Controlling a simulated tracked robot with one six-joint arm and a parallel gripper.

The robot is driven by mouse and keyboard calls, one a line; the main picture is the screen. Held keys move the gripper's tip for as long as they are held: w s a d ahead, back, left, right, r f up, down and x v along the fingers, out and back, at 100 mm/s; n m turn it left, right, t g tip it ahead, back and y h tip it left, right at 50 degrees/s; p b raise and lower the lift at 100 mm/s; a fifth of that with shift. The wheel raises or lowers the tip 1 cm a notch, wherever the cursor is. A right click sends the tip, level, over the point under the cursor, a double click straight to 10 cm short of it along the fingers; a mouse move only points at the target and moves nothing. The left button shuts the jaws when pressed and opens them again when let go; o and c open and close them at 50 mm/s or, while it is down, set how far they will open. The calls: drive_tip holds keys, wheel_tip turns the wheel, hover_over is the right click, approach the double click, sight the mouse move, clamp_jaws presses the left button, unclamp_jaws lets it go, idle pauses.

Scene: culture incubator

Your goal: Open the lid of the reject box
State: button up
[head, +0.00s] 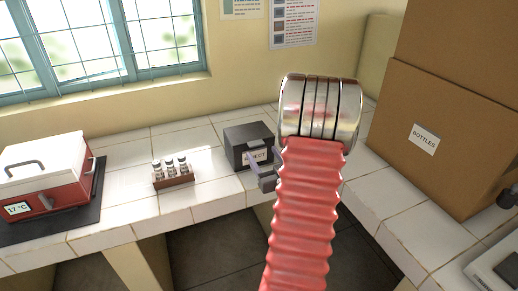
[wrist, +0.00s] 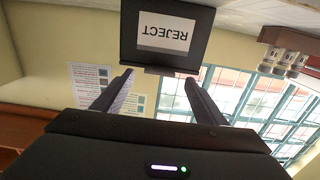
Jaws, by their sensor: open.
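The reject box (head: 236,136) is a small dark grey box on the tiled bench, with a white label on its front. Its lid looks shut. In the wrist view the box (wrist: 194,52) appears upside down, with its REJECT label facing me and a dark lip along the lid edge. My gripper (head: 262,170) is in front of the box and hides part of the label. In the wrist view my gripper (wrist: 158,78) has its two fingers apart, with the tips close to the lip. I cannot tell whether they touch it.
A rack of vials (head: 172,178) stands left of the box, and a red and white incubator (head: 45,178) sits further left on a dark mat. Large cardboard boxes (head: 440,100) stand at the right. Bare tiles lie between the rack and the box.

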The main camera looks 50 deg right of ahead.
drive_tip(key=shift+x, duration=2.55)
drive_tip(key=shift+c, duration=0.2)
drive_tip(key=c, duration=1.5)
drive_tip(key=shift+s+d+r, duration=0.1)
drive_tip(key=shift+r, duration=0.05)
